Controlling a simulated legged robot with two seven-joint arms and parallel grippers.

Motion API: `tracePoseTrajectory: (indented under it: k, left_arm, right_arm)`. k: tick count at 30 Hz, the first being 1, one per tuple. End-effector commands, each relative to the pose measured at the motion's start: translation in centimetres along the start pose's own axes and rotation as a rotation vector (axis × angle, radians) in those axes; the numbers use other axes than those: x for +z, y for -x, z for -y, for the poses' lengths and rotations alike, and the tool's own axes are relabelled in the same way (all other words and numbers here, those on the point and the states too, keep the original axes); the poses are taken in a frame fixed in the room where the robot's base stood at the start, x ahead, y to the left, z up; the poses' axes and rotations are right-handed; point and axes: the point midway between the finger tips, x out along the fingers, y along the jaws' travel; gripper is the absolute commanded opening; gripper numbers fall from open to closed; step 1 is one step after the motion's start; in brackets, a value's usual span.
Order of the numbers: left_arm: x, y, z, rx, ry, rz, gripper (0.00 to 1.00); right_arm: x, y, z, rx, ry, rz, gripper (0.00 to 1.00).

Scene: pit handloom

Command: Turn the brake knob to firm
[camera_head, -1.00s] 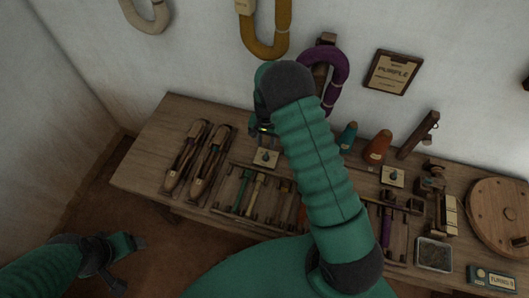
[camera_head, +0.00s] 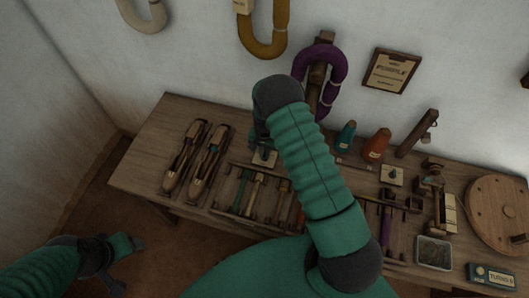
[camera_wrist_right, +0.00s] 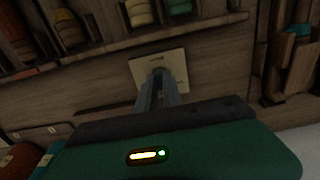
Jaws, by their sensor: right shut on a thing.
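A small knob on a pale square plate (camera_head: 264,159) sits near the middle of the wooden bench. My right gripper (camera_head: 262,146) is down at this plate, and my own arm hides part of it in the head view. In the right wrist view the plate (camera_wrist_right: 150,60) lies beyond the fingers (camera_wrist_right: 160,84), which are close together on the knob and cover most of it. Its setting cannot be read. My left gripper (camera_head: 122,265) is at the lower left, away from the bench, and its jaw state is unclear.
Two wooden shuttles (camera_head: 196,160) lie left of the plate. A rack of coloured tools (camera_head: 247,190) is in front. A second knob plate (camera_head: 392,175), orange and teal cones, and a round wooden disc (camera_head: 498,215) stand to the right. A purple hank (camera_head: 340,65) hangs behind.

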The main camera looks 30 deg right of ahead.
Motion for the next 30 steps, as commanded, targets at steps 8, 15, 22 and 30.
tracePoseTrajectory:
  k: [8,15,22,30]
  left_arm:
    - [-0.01,0.0,-0.01,0.0,0.0,0.0,0.68]
    - [-0.01,0.01,0.0,0.0,0.0,0.0,0.68]
    - [-0.01,0.04,-0.01,0.0,0.0,0.0,0.68]
    - [-0.04,0.16,-0.01,0.0,0.0,0.0,0.68]
  right_arm:
    - [-0.01,0.02,0.12,-0.001,-0.001,0.0,0.0]
    - [-0.05,0.02,0.11,-0.001,-0.049,-0.001,0.0]
    - [-0.03,0.0,0.15,-0.001,-0.182,-0.001,0.0]
    - [-0.07,0.02,0.14,-0.001,-0.426,-0.002,0.0]
